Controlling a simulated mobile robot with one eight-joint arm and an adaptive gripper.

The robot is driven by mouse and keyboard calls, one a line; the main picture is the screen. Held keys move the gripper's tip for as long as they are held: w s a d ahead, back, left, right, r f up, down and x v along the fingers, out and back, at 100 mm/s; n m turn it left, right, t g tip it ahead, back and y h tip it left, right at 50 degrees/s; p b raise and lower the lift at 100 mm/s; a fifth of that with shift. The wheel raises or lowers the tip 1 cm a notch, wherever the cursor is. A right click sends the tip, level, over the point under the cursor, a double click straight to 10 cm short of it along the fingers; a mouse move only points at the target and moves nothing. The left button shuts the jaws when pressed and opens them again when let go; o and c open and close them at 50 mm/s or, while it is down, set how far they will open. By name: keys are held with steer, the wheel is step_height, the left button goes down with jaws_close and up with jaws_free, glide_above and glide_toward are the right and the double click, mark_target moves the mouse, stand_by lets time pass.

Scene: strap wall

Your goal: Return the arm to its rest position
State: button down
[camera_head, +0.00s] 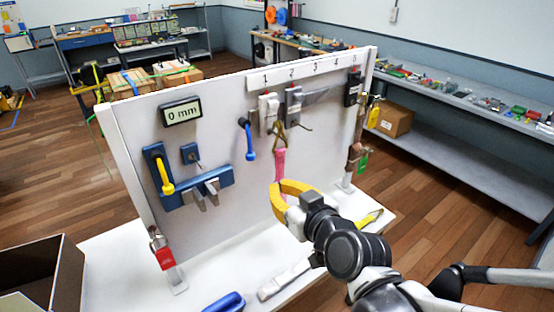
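My gripper (277,187) has yellow fingers and is in front of the white panel, right of its middle. The fingers curve toward each other near the lower end of a pink strap (280,164). I cannot tell whether they touch the strap or whether a gap is left between the tips. The strap hangs from a brass-coloured clip below the numbered hooks. My grey and black arm reaches in from the lower right.
The white panel (225,110) bears a "0 mm" display (181,112), a blue bracket with a yellow handle (164,175) and a blue-handled lever (248,140). A red padlock (162,252) hangs at its left edge. An open brown box (68,275) is at lower left.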

steer(key=shift+f, duration=0.1)
steer(key=s+d+f+m+g+h+b, duration=0.5)
steer(key=s+d+f+b, duration=0.4)
steer(key=s+d+f, duration=0.4)
steer(key=d+g+h, duration=0.1)
steer(key=d, duration=0.2)
steer(key=shift+s+g, duration=0.3)
